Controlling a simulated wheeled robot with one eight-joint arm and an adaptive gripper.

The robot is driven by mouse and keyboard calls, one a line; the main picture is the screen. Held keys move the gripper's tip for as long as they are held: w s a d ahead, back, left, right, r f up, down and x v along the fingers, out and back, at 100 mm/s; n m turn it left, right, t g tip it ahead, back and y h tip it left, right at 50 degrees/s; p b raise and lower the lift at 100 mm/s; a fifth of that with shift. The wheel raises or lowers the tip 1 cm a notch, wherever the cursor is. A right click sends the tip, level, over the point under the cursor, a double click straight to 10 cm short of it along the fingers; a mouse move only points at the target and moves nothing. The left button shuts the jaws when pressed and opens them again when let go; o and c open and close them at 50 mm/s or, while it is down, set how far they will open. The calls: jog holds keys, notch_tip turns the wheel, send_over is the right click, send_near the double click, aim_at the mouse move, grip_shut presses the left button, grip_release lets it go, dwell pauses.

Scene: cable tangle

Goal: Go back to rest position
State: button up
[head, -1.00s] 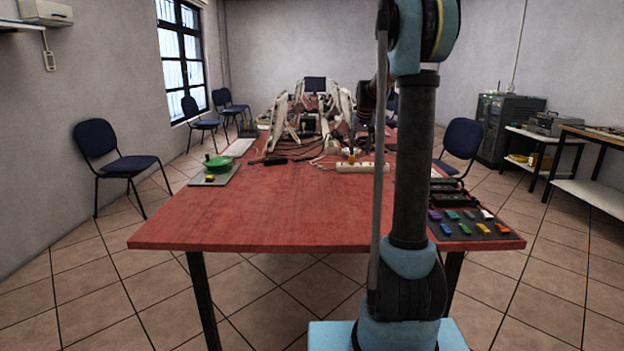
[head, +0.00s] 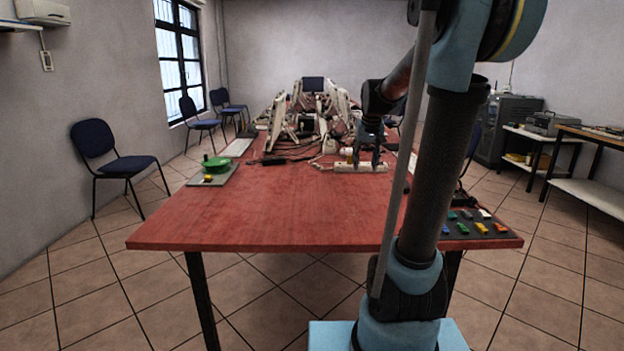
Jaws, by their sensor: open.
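My gripper (head: 367,165) hangs fingers down over the far middle-right of the red table (head: 270,215). Its fingers are apart and nothing shows between them. It overlaps the right part of a white power strip (head: 345,167) in the head view; I cannot tell if it touches it. My arm rises from the right front of the table, leans right and reaches back to the gripper.
A green round item (head: 216,163) sits on a grey board (head: 205,181) at the left. A dark panel (head: 487,238) with several coloured pieces lies at the right edge, partly behind my arm. Cables and pale equipment crowd the far end. The table's front is clear.

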jog(key=s+f, duration=0.5)
jog(key=s, duration=0.5)
jog(key=s+f+g, duration=0.1)
jog(key=s+f, duration=0.5)
jog(key=s, duration=0.5)
jog(key=s+f, duration=0.5)
jog(key=s, duration=0.6)
jog(key=shift+f, duration=0.35)
jog(key=shift+d, duration=0.1)
jog(key=shift+w+f, duration=0.2)
jog(key=shift+w, duration=0.3)
